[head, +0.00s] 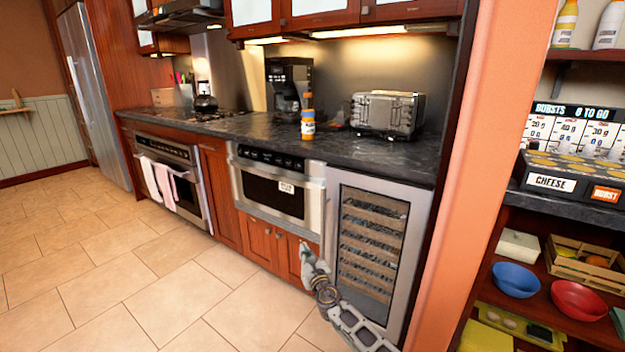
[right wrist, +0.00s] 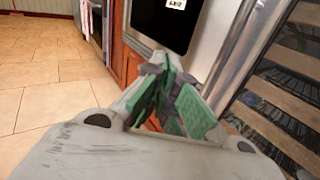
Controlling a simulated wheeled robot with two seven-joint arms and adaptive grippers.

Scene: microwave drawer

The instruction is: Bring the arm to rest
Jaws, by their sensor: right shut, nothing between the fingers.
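My right arm comes in from the bottom of the head view. Its gripper (head: 305,250) is in front of the lower wooden cabinet doors, below the microwave drawer (head: 278,188). The right wrist view shows the green-padded fingers (right wrist: 168,92) shut with nothing between them. The microwave drawer is built in under the counter, with a dark window and a white label, and its front looks closed. Its lower part also shows in the right wrist view (right wrist: 165,25). I cannot tell the exact gap between the fingers and the cabinet. My left gripper is not in view.
A wine cooler (head: 370,245) stands right of the drawer, close to my right arm. An oven (head: 172,170) with towels is to the left. An orange wall edge (head: 480,150) and shelves with bowls (head: 580,298) are at the right. The tiled floor (head: 130,270) is clear.

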